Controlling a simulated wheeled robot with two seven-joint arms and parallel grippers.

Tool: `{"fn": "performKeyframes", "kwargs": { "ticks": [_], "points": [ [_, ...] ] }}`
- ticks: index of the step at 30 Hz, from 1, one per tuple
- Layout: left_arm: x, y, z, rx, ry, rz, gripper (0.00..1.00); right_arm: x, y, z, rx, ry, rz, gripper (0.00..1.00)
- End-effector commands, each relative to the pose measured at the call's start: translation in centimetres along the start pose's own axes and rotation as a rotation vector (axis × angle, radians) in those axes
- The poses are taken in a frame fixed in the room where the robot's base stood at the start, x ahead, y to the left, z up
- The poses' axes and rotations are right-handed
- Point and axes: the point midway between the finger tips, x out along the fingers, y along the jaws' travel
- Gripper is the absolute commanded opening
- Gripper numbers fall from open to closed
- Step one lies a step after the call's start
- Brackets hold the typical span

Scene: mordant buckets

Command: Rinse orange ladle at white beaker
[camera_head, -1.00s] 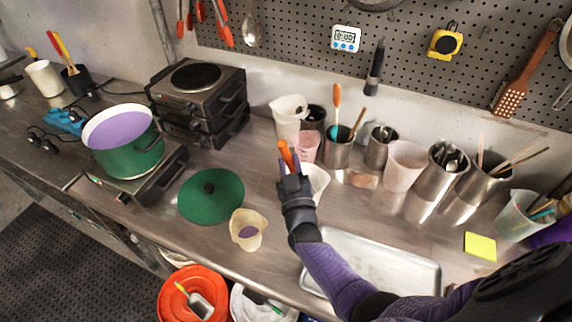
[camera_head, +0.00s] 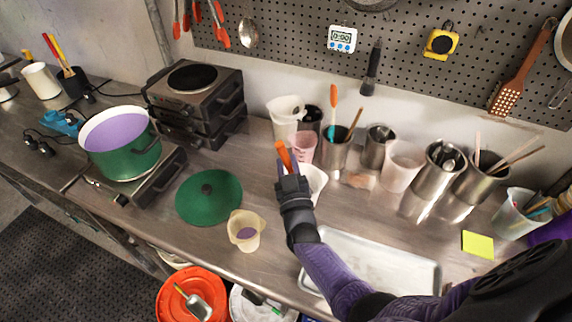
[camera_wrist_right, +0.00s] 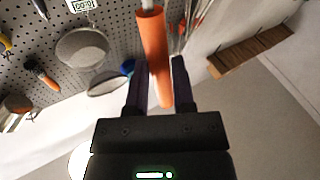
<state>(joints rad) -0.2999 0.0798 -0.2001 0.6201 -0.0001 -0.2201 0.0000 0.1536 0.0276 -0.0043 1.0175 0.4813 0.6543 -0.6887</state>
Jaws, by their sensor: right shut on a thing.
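The orange ladle (camera_head: 283,154) shows its orange handle at the tip of my right gripper (camera_head: 288,172). In the right wrist view the orange handle (camera_wrist_right: 156,60) stands between the two dark fingers of my right gripper (camera_wrist_right: 159,85), which is shut on it. The ladle's bowl is hidden behind the gripper in the head view. A white beaker (camera_head: 317,180) stands on the bench just right of the gripper, partly covered by it. I cannot tell whether the bowl is inside the beaker. My left gripper is not in view.
A metal tray (camera_head: 375,262) is at the right. Several steel cups and a pink beaker (camera_head: 301,147) line the back.

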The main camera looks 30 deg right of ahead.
Motion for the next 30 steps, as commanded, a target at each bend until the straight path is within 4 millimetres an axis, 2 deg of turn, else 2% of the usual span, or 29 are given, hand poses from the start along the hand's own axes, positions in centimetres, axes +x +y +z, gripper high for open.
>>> {"fn": "performKeyframes", "kwargs": {
  "ticks": [8,20,30],
  "points": [
    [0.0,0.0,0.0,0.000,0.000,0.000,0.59,-0.3,-1.4,-0.5,0.001,0.001,0.000,0.00],
    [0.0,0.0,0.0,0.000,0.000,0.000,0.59,0.1,0.2,0.1,-0.001,0.001,0.000,0.00],
    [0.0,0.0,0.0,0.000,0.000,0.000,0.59,-0.3,-1.3,-0.4,0.001,0.000,0.000,0.00]
  ]
}}
